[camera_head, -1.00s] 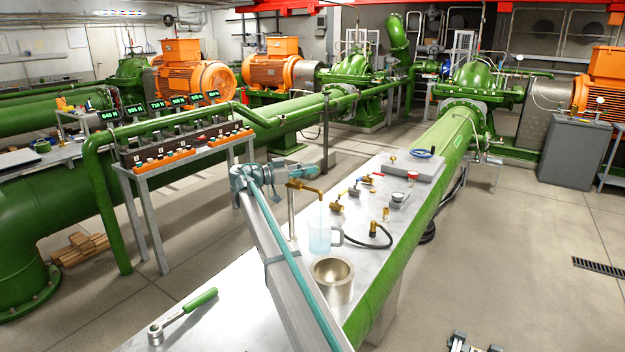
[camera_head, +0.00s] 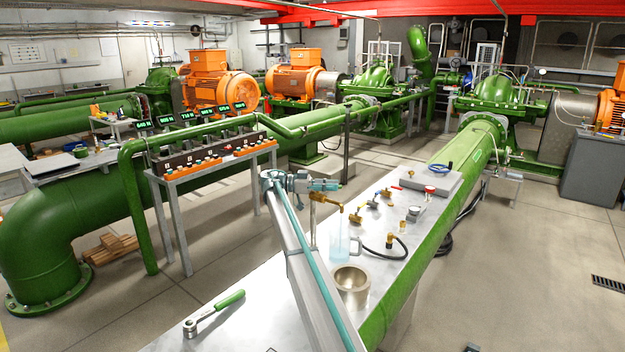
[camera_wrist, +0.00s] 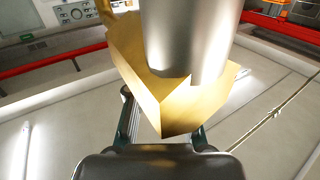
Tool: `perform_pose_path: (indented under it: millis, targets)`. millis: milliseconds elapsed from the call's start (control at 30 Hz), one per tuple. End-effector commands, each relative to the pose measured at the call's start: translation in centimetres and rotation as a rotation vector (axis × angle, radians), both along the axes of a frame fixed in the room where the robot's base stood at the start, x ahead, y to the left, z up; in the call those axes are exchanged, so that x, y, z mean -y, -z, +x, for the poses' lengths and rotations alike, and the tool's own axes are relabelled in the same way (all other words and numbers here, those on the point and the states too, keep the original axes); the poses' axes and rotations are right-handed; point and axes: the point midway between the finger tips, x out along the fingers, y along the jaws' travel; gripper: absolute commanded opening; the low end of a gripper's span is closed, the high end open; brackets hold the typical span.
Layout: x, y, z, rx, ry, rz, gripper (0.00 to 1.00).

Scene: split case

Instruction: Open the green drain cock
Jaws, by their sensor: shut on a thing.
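A brass cock (camera_head: 331,201) with a down-turned spout sits on a thin upright pipe at the bench's left edge, above a clear jug (camera_head: 339,240). My gripper (camera_head: 328,185) is at the top of this cock and covers its upper part. In the wrist view a large brass block (camera_wrist: 160,105) with a grey cylinder (camera_wrist: 185,40) in front fills the middle, and the fingers of my gripper (camera_wrist: 164,130) lie on both sides of it, shut on it. I see no green handle on the cock; one may be hidden.
A metal bowl (camera_head: 351,277) and a green-handled ratchet (camera_head: 214,313) are on the metal bench (camera_head: 265,325). Several brass fittings, a black hose (camera_head: 379,252) and a grey box (camera_head: 431,181) lie farther along. A control panel (camera_head: 212,153) stands left.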

Motion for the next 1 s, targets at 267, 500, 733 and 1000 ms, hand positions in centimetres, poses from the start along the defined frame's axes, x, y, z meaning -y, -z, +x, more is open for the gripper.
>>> perform_pose_path:
  millis: [267, 500, 733, 1000]
  targets:
    - [2.2, 0.0, 0.2, 0.000, 0.044, 0.000, 0.00]
    - [2.3, 0.1, 0.2, 0.001, 0.047, 0.000, 0.00]
    - [2.3, 0.1, 0.2, 0.001, 0.046, 0.000, 0.32]
    - [2.3, 0.1, 0.3, 0.001, 0.044, 0.000, 0.46]
